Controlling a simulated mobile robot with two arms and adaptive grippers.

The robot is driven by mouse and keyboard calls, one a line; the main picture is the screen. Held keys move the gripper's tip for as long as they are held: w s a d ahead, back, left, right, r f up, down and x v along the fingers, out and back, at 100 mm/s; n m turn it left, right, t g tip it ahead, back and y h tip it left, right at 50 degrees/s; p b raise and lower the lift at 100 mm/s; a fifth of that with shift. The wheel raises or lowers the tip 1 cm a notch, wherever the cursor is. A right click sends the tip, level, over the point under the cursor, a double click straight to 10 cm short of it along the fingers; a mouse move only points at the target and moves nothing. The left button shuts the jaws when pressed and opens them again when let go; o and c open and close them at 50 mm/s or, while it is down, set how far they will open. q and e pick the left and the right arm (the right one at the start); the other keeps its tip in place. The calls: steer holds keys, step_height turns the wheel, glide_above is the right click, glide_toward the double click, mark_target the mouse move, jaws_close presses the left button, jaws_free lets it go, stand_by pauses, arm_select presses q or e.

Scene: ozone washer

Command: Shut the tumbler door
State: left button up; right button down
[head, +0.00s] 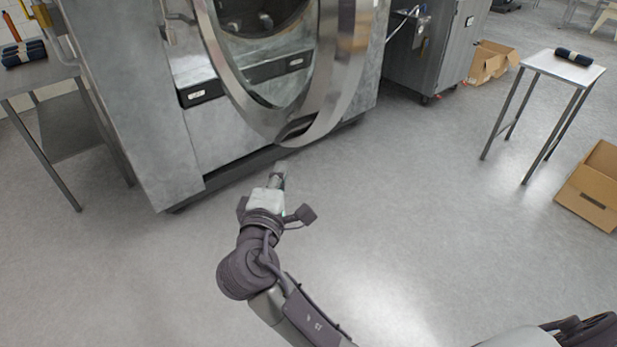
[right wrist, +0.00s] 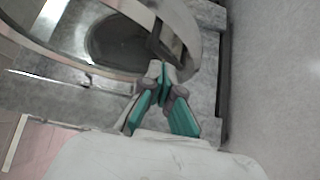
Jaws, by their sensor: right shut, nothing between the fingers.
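The tumbler door (head: 345,75) is a large round metal ring with a dark handle recess (head: 297,127) low on its rim. It stands swung out from the washer (head: 150,120), and the dark drum opening (head: 262,15) shows behind it. My right gripper (head: 281,165) is just below the door's lower edge in the head view, apart from it as far as I can tell. In the right wrist view its teal fingers (right wrist: 163,75) are shut with nothing between them, and the door ring (right wrist: 178,30) is beyond them. My left gripper is not in view.
A small table (head: 565,68) with a dark roll stands at the right. An open cardboard box (head: 594,187) lies on the floor at the right edge. A grey cabinet (head: 440,45) stands behind the door. The floor (head: 420,200) in the middle is clear.

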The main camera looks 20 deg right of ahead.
mark_target(314, 123)
steer(key=p+x, duration=0.1)
steer(key=x, duration=0.2)
steer(key=r+p+x, duration=0.1)
steer(key=x, duration=0.3)
steer(key=p+x, duration=0.1)
steer(key=x, duration=0.3)
steer(key=shift+s+d+r+p, duration=0.2)
steer(key=shift+s+d+p, duration=0.05)
steer(key=shift+d+p, duration=0.15)
steer(key=shift+w+d+f+p, duration=0.15)
steer(key=shift+d+p, duration=0.2)
steer(key=shift+d, duration=0.25)
steer(key=shift+w+d+r+p, duration=0.15)
steer(key=shift+d+p, duration=0.15)
steer(key=shift+d, duration=0.3)
steer(key=shift+d+f, duration=0.2)
steer(key=shift+d, duration=0.4)
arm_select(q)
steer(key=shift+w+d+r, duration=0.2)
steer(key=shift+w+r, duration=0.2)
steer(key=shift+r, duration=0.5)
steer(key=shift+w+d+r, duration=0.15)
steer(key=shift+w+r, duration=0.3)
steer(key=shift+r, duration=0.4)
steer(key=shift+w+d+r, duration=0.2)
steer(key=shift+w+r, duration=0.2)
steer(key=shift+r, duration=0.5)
arm_select(e)
steer(key=shift+w+f, duration=0.1)
